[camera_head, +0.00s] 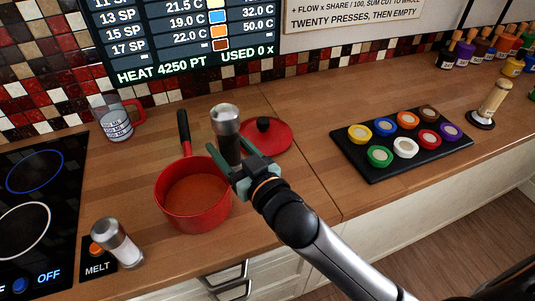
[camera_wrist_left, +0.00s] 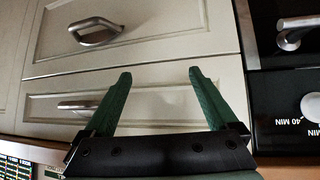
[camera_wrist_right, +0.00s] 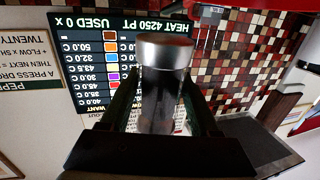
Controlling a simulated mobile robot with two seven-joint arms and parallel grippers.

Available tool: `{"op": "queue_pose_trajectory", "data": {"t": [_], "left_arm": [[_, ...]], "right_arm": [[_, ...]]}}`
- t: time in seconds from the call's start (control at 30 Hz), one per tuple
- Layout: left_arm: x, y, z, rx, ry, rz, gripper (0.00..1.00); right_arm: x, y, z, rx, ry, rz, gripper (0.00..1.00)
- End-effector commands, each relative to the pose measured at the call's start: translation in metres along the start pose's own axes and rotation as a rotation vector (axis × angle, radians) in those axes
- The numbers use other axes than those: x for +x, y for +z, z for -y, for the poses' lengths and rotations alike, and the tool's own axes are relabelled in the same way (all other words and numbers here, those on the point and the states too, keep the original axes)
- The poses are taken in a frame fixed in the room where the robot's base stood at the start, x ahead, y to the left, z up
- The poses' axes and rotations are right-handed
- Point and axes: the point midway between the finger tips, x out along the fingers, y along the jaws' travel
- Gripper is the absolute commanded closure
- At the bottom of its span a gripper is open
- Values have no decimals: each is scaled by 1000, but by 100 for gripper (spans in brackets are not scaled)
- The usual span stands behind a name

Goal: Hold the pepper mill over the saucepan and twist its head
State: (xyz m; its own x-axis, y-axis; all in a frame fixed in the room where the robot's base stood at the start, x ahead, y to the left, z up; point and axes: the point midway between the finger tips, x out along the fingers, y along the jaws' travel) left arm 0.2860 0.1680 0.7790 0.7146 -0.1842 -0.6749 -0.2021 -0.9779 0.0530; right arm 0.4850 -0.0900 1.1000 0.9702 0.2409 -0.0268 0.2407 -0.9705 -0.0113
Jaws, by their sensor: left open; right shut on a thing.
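The pepper mill (camera_head: 227,122), with a steel head and dark see-through body, is upright in my right gripper (camera_head: 230,156). The gripper is shut around its body, at the right rim of the red saucepan (camera_head: 190,216) in the head view. I cannot tell whether the mill's foot is directly over the opening. The saucepan holds a reddish-brown content and its dark handle points to the back. In the right wrist view the mill (camera_wrist_right: 160,95) stands between the green fingers. My left gripper (camera_wrist_left: 155,85) is open and empty, facing drawer fronts; it is outside the head view.
A red lid (camera_head: 268,137) lies behind the mill. A measuring jug (camera_head: 114,122) is at the back. A black tray (camera_head: 375,168) of coloured pots lies to the right.

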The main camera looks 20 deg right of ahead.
Motion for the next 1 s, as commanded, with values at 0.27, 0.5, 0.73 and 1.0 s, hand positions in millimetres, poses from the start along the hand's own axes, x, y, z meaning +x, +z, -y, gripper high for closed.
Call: {"op": "queue_pose_trajectory", "data": {"t": [0.27, 0.5, 0.73, 1.0], "left_arm": [[1, 1, 0, 0, 0, -1, 8], [1, 1, 0, 0, 0, 0, 8], [1, 1, 0, 0, 0, 0, 8], [1, 1, 0, 0, 0, 0, 8]], "right_arm": [[34, -46, 65, -1, -115, -27, 100], [40, -58, 85, -13, -149, -28, 100], [40, -58, 86, -13, -150, -28, 100], [40, -52, 85, -14, -150, -25, 100]]}}
